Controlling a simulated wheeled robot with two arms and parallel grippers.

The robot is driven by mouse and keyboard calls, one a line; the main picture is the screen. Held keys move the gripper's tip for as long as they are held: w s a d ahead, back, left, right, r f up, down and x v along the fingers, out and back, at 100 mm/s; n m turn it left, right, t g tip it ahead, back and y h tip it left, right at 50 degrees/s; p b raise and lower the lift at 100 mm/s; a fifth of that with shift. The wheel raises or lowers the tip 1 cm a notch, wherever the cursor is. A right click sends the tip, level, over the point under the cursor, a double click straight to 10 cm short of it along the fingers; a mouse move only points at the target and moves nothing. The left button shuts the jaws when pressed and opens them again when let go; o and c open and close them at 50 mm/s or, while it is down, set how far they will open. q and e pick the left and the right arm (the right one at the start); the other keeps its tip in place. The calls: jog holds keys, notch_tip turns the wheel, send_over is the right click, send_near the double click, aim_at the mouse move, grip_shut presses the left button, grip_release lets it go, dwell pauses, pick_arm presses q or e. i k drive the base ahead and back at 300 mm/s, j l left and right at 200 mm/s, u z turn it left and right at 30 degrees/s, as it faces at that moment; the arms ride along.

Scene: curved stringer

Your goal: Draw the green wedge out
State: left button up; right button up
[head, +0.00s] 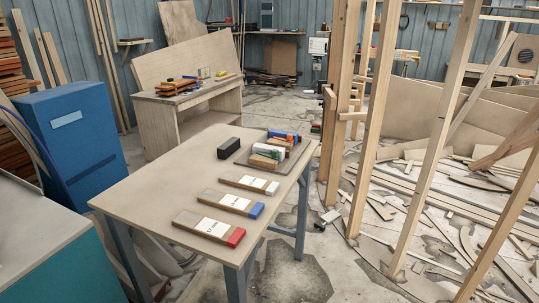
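A thin strip of green (281,153), perhaps the green wedge, shows among the blocks crowded on a dark flat tray (246,160) at the far right part of the table. Its shape is mostly hidden and too small to make out. White and tan blocks (263,160) lie in front of it, and a blue block (278,134) with red beside it lies behind. Neither of my grippers shows in the head view.
The table (150,195) bears a black block (229,148) and three labelled wooden boards with white, blue and red (236,237) ends. Its left part is bare. Upright timber posts (375,120) stand to the right, a blue cabinet (75,140) to the left. Scrap boards litter the floor.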

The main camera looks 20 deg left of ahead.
aim_at(275, 156)
jog(key=i+l, duration=0.15)
jog(key=i, duration=0.3)
jog(key=i+l, duration=0.15)
jog(key=i, duration=0.25)
